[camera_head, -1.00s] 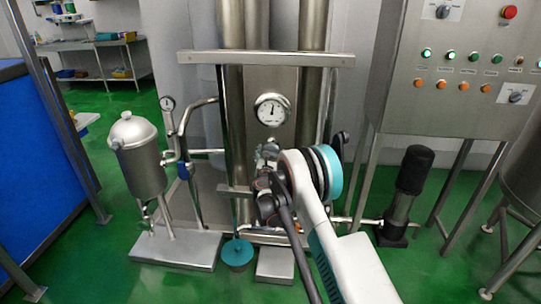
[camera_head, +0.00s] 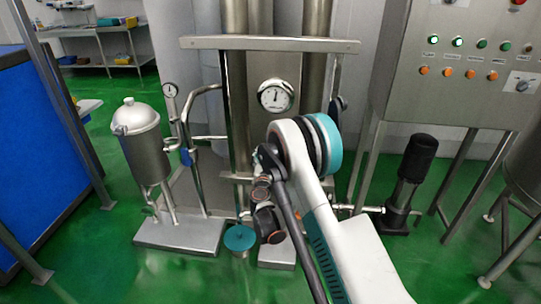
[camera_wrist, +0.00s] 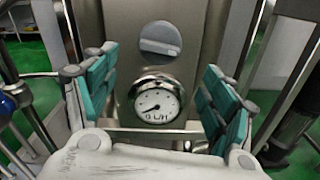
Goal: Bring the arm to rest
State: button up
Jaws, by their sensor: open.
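My gripper (camera_wrist: 160,62) shows in the wrist view with its two teal-padded fingers wide apart and nothing between them. The gripper fingers cannot be made out there. The same gauge (camera_head: 275,96) stands above the arm's bend.
A steel vessel (camera_head: 142,145) stands on a plinth at left, beside a blue panel (camera_head: 40,150). A teal-topped round part (camera_head: 240,239) is low near my wrist. A control cabinet (camera_head: 470,80) and black-topped pump (camera_head: 415,165) stand at right. Green floor shows between them.

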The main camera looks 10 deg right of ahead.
jog(key=s+d+r+m+g+h, duration=0.1)
jog(key=s+d+r+m, duration=0.1)
jog(key=d+r+m, duration=0.3)
jog(key=s+r+m+g, duration=0.2)
jog(key=r+m, duration=0.1)
jog(key=r, duration=0.4)
jog(key=s+d+r+m+g, duration=0.35)
jog(key=s+r+m, duration=0.5)
jog(key=s, duration=0.35)
jog(key=s+a+m+g+y, duration=0.1)
jog(key=s+m, duration=0.3)
jog(key=s, duration=0.7)
jog(key=s+a+f+m+g+y, duration=0.1)
jog(key=s+m, duration=0.4)
jog(key=s, duration=0.6)
jog(key=s+a+m+g+y, duration=0.1)
jog(key=s+a+m+y, duration=0.2)
jog(key=s, duration=0.9)
jog(key=shift+f+m+g+y, duration=0.3)
jog(key=shift+m+g+y, duration=0.05)
jog(key=shift+m+y, duration=0.5)
